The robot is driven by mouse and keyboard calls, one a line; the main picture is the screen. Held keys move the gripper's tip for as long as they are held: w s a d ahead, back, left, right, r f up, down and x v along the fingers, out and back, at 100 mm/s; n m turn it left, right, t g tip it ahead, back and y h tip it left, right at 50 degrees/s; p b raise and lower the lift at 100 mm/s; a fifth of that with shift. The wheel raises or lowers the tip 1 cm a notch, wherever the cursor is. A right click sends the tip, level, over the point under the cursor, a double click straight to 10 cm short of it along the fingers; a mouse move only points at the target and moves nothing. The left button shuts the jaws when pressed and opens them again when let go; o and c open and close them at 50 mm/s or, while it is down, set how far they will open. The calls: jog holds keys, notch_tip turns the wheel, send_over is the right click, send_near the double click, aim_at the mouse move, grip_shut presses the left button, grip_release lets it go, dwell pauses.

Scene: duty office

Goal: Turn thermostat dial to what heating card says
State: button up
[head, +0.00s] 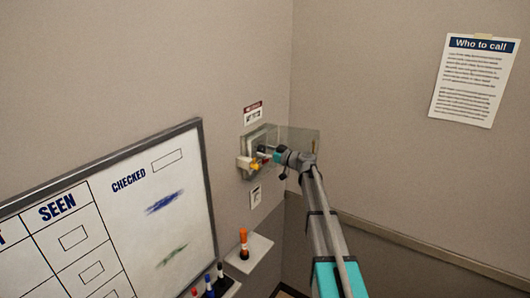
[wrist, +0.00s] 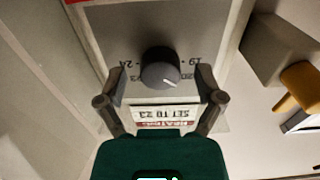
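In the wrist view, upside down, the round dark grey thermostat dial (wrist: 160,68) sits on a pale plate marked with 24 at left and 19 at right. I cannot clearly tell where its pointer stands. The heating card (wrist: 163,115) is upside down beside it and reads "SET TO 23". In the head view it is the small red-headed card (head: 253,113) above the thermostat. My gripper (wrist: 161,80) has its fingers spread, one on each side of the dial; contact is not clear. It also shows in the head view (head: 268,156), hiding most of the dial.
A clear panel (head: 303,139) stands out around the thermostat. An orange-yellow handle on a grey block (wrist: 299,80) is close beside the dial. A whiteboard (head: 185,205) hangs at left.

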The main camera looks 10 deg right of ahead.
jog(key=c, duration=1.1)
jog(key=shift+m, duration=0.5)
jog(key=m, duration=0.4)
jog(key=shift+m, duration=0.3)
jog(key=m, duration=0.5)
jog(key=shift+r, duration=0.1)
jog(key=m, duration=1)
jog(key=shift+m, duration=0.4)
